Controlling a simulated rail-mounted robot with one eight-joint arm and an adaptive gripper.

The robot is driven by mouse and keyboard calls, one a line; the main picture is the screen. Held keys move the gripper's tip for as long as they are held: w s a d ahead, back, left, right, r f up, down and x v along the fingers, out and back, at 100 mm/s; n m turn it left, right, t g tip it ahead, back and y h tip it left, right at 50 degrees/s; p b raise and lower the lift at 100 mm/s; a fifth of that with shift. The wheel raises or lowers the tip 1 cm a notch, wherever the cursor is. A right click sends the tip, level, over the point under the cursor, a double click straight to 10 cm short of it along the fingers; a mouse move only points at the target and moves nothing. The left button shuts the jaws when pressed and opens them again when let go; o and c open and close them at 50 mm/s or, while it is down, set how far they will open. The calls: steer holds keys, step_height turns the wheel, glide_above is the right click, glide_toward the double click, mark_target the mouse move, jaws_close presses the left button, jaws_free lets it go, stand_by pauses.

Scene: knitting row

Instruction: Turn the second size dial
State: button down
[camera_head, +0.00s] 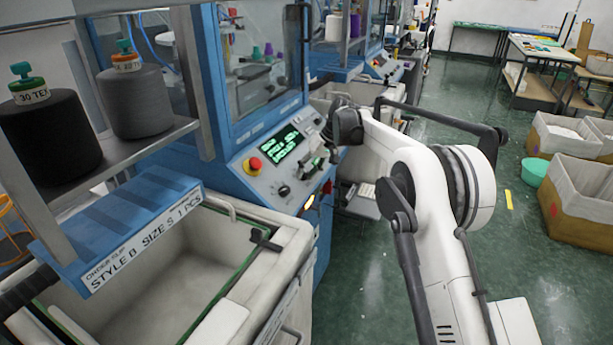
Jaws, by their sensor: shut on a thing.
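The near blue knitting machine has a sloped control panel (256,183) with a lit green screen (281,145). A black dial (284,190) on the panel's lower part is in plain sight and apart from my gripper. My gripper (318,159) is at the panel's right part, just right of the screen, with its fingers down at the panel face. It is shut on what seems to be a dial there. The fingers and wrist hide most of that dial, so its setting and which number it is cannot be read.
A red stop button (255,164) on a yellow base sits left of the screen. A pale bin (190,262) stands in front of the machine, under a shelf with yarn cones (139,101). Crates (577,182) stand at the right.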

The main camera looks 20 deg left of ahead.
steer(key=shift+m+b, duration=0.35)
steer(key=shift+m, duration=0.75)
steer(key=shift+g, duration=0.3)
steer(key=shift+y, duration=0.3)
steer(key=c, duration=1.5)
jaws_free()
steer(key=shift+o, duration=0.2)
steer(key=shift+d, duration=0.1)
steer(key=v, duration=1.2)
steer(key=shift+r, duration=0.1)
